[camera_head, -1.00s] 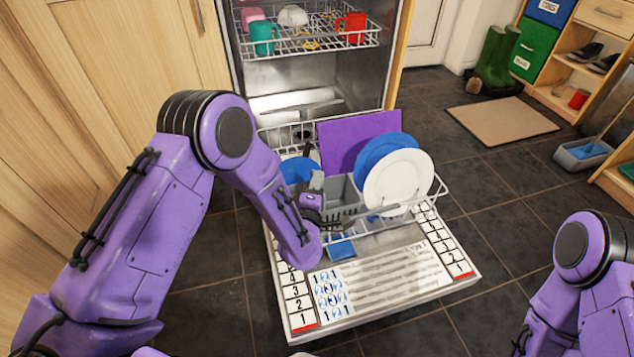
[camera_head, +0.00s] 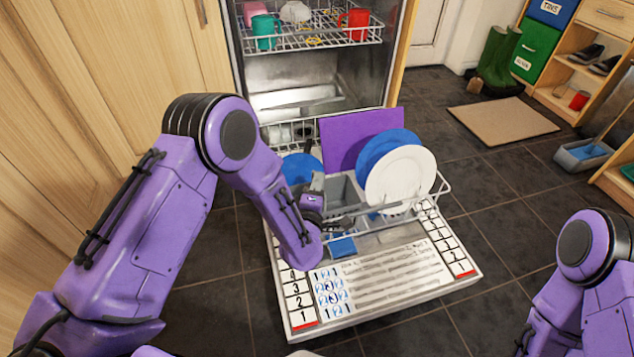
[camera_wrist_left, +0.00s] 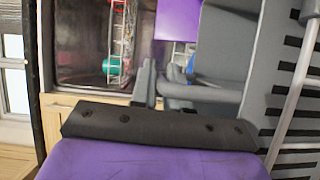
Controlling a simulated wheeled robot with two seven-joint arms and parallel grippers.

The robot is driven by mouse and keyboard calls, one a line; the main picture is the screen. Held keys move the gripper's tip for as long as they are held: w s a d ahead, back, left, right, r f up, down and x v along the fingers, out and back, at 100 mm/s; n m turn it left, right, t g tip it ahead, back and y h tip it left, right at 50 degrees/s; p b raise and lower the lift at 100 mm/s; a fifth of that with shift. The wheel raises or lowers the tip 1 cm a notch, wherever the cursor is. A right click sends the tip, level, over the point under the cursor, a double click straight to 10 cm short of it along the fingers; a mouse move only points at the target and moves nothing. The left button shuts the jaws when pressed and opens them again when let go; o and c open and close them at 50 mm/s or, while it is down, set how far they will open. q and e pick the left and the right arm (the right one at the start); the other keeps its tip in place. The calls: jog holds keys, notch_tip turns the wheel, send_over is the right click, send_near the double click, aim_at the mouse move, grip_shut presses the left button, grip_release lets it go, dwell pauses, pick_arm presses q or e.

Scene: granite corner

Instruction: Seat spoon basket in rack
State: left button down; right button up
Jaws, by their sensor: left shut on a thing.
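The spoon basket (camera_head: 343,190) is a grey open-topped box with slotted sides, at the left middle of the pulled-out lower rack (camera_head: 440,186). My left gripper (camera_head: 336,209) is shut on it from the near side. In the left wrist view the grey basket (camera_wrist_left: 225,45) fills much of the right, close to the fingers. The basket looks slightly tilted. I cannot tell whether its base touches the rack, because my arm and gripper hide its lower part. My right arm shows at the lower right, but its gripper is out of frame.
A white plate (camera_head: 400,178) and a blue plate (camera_head: 385,143) stand right of the basket. A purple board (camera_head: 340,135) stands behind, and a blue dish (camera_head: 300,167) lies left. A blue block (camera_head: 343,246) sits on the open dishwasher door (camera_head: 385,280).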

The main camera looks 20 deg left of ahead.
pick_arm(q)
jog(key=shift+f+b, duration=0.3)
jog(key=shift+f, duration=0.7)
pick_arm(e)
jog(key=shift+a+f, duration=0.15)
jog(key=shift+f, duration=1)
pick_arm(q)
jog(key=shift+r, duration=0.15)
pick_arm(e)
jog(key=shift+r, duration=0.1)
pick_arm(q)
jog(key=shift+w+d+r+p, duration=0.1)
jog(key=shift+d+r+p, duration=0.05)
jog(key=shift+r+p, duration=1.3)
pick_arm(e)
notch_tip(320, 180, up, 2)
jog(key=shift+w+r, duration=0.1)
pick_arm(q)
jog(key=shift+r+p, duration=0.15)
jog(key=shift+p, duration=0.3)
pick_arm(e)
jog(key=shift+r, duration=0.5)
